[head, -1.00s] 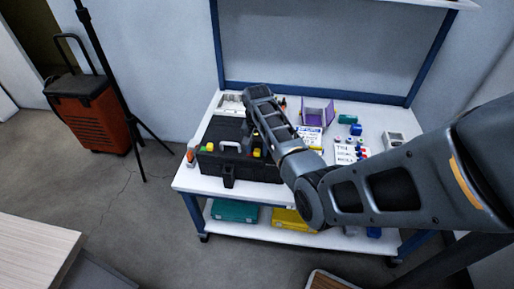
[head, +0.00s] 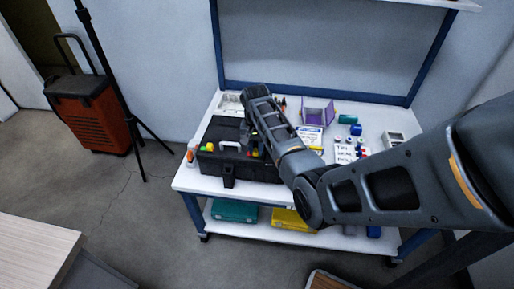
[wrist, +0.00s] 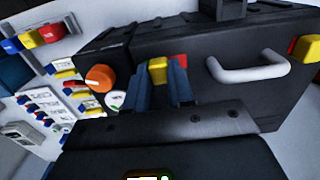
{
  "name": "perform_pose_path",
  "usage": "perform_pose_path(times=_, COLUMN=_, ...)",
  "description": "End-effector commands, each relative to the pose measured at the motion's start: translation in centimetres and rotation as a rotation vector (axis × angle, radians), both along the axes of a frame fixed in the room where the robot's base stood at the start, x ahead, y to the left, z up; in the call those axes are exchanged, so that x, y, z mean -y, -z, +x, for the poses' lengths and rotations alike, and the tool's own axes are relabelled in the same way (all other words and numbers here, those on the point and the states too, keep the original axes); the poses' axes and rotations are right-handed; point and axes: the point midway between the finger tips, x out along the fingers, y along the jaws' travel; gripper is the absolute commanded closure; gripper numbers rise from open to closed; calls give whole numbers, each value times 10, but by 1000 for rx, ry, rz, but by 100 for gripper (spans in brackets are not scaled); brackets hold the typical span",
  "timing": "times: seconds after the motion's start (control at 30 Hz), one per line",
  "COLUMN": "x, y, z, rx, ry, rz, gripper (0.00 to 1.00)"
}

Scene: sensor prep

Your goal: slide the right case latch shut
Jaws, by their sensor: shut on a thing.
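The black case (head: 215,131) lies on the white workbench with its pale carry handle (head: 229,145) along the near side. The right latch's yellow slider (wrist: 157,71) is in the wrist view, with a red patch (wrist: 180,60) beside it on the handle side. My gripper (wrist: 159,66) is shut on this yellow slider, one grey-blue finger on each side. In the head view my arm comes in from the right and its wrist hides part of the case. The left latch (head: 208,147) shows green and yellow; the wrist view shows it partly cut off (wrist: 307,48).
An orange knob (wrist: 99,78) is close to the fingers. Cards with small coloured parts (head: 346,153) and a purple holder (head: 317,112) are on the bench's right. A tripod (head: 98,50) and a red wheeled case (head: 89,115) stand on the floor at left.

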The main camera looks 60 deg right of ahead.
Motion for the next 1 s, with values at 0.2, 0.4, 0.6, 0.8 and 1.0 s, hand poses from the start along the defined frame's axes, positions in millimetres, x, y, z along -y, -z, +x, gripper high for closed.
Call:
perform_pose_path(times=0.2, x=-8, y=0, z=22, rx=1, ry=-2, rz=-1, gripper=100)
perform_pose_path(times=0.4, x=-8, y=-1, z=23, rx=4, ry=-3, rz=-1, gripper=100)
perform_pose_path(times=0.6, x=-8, y=-1, z=23, rx=4, ry=-3, rz=-1, gripper=58)
perform_pose_path(times=0.8, x=-8, y=0, z=22, rx=3, ry=-2, rz=-1, gripper=51)
perform_pose_path(times=1.0, x=-8, y=-2, z=22, rx=3, ry=-2, rz=-1, gripper=51)
